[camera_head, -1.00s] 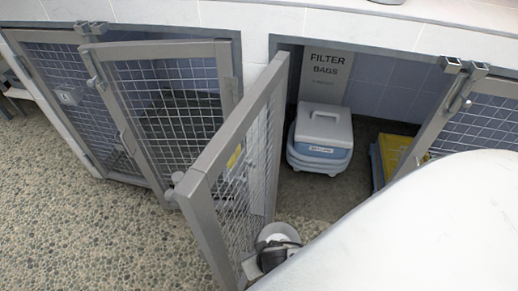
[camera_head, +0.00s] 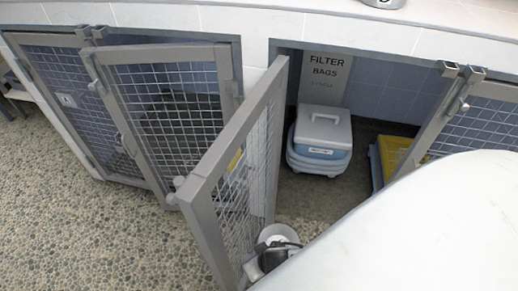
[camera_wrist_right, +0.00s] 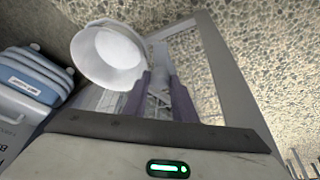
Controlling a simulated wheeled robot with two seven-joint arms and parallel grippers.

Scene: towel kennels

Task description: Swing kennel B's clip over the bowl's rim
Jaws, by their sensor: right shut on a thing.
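Kennel door, a grey framed mesh door (camera_head: 232,148), stands swung open in the middle of the head view; I cannot read a letter on it. The white round bowl (camera_wrist_right: 107,55) sits at the door's lower part and shows in the head view (camera_head: 277,233) as a pale rim behind my right gripper (camera_head: 272,258). In the right wrist view my right gripper (camera_wrist_right: 160,100) is shut on a narrow grey piece, the clip (camera_wrist_right: 160,84), just right of the bowl's rim. Whether the clip lies over the rim is unclear. My left gripper is out of view.
A blue and white carrier box (camera_head: 320,138) stands inside the open kennel, below a "FILTER BAGS" sign (camera_head: 324,78). A yellow thing (camera_head: 394,155) lies to its right. Another mesh door (camera_head: 165,112) stands ajar at left. Pebbled floor at lower left is clear.

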